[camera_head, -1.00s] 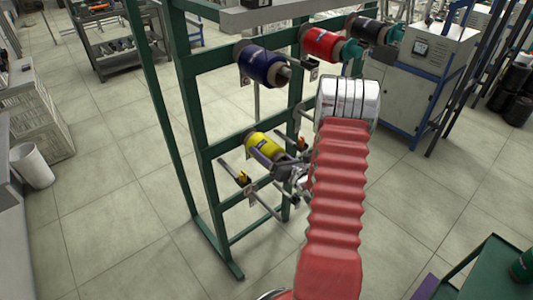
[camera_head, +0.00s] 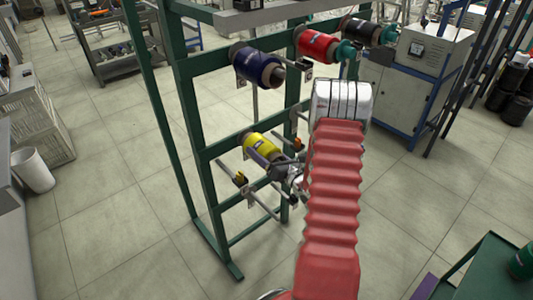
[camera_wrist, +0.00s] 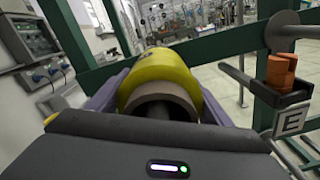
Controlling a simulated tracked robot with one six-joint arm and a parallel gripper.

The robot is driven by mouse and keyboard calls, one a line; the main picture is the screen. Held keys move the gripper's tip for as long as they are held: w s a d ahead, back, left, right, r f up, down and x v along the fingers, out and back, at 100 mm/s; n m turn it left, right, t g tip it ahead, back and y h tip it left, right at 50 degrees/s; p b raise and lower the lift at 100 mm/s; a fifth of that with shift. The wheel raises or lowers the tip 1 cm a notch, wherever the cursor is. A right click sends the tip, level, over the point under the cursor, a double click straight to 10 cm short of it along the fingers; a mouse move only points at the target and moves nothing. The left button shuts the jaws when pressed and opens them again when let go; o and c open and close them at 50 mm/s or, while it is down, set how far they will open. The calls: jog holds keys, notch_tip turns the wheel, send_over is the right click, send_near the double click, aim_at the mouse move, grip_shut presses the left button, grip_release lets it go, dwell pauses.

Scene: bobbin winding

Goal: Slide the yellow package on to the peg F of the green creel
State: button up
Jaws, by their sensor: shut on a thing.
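The yellow package (camera_head: 257,146) is at the lower level of the green creel (camera_head: 189,117), in front of its lower crossbar. My gripper (camera_head: 270,155) is shut on it, with the fingers along its two sides. In the wrist view the yellow package (camera_wrist: 165,75) lies between the fingers, its brown tube end facing the camera. A plate marked E (camera_wrist: 291,118) with an orange part (camera_wrist: 280,72) stands to its right. No F label is readable.
Blue (camera_head: 257,67), red (camera_head: 318,42) and black (camera_head: 360,29) packages sit on the upper row. A bare peg (camera_head: 262,205) sticks out below the yellow package. A grey machine cabinet (camera_head: 420,75) stands behind at right.

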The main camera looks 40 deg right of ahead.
jog(key=shift+w+a+f, duration=0.25)
jog(key=shift+w+f, duration=0.15)
jog(key=shift+w, duration=0.1)
jog(key=o, duration=1.4)
jog(key=shift+c, duration=0.2)
jog(key=shift+s, duration=0.1)
jog(key=shift+s+d+f, duration=0.1)
jog(key=shift+s+f, duration=0.1)
jog(key=shift+s, duration=0.15)
jog(key=shift+s+f, duration=0.15)
jog(key=shift+f, duration=0.15)
jog(key=s+r, duration=0.1)
jog(key=s, duration=1.2)
jog(key=shift+s+d+r, duration=0.2)
jog(key=shift+s+d, duration=0.1)
jog(key=shift+d, duration=0.05)
jog(key=shift+f, duration=0.1)
